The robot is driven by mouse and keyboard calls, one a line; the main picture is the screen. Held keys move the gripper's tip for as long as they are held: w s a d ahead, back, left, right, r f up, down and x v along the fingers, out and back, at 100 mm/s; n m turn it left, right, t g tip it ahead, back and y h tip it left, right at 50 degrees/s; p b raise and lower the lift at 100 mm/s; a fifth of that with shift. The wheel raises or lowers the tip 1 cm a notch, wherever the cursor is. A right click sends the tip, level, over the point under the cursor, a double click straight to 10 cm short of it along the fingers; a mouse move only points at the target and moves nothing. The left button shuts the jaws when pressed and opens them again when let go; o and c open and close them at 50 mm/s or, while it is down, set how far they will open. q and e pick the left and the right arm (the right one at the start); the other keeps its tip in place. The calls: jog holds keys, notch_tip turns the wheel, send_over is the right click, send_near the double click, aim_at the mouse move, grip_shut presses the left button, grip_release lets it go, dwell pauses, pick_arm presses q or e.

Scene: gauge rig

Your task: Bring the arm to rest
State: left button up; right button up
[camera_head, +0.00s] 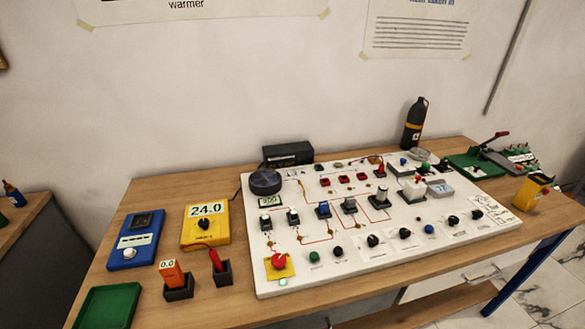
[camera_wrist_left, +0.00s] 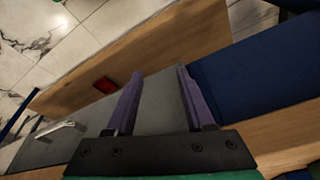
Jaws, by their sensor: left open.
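My left gripper (camera_wrist_left: 158,72) shows only in the left wrist view. Its two purple fingers are apart with nothing between them. It is clear of the things on the bench top, and neither gripper nor arm shows in the head view. The wooden bench (camera_head: 150,220) carries a white panel board (camera_head: 330,262) with knobs, switches and red wires. My right gripper is in neither view.
On the bench's left are a blue meter (camera_head: 127,257), a yellow meter reading 24.0 (camera_head: 190,240), an orange device (camera_head: 171,273) and a green tray (camera_head: 108,305). A dark bottle (camera_head: 414,125) stands behind. The wrist view shows tiled floor (camera_wrist_left: 105,22) and a grey surface with a handle (camera_wrist_left: 60,128).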

pick_arm(q)
notch_tip(320, 180, down, 10)
jog(key=s, duration=0.2)
jog(key=s+a+f+g, duration=0.2)
jog(key=s+a+f, duration=0.1)
jog(key=s+f, duration=1.3)
jog(key=shift+s+a+f, duration=0.15)
jog(key=shift+s+f, duration=0.15)
jog(key=shift+s, duration=0.7)
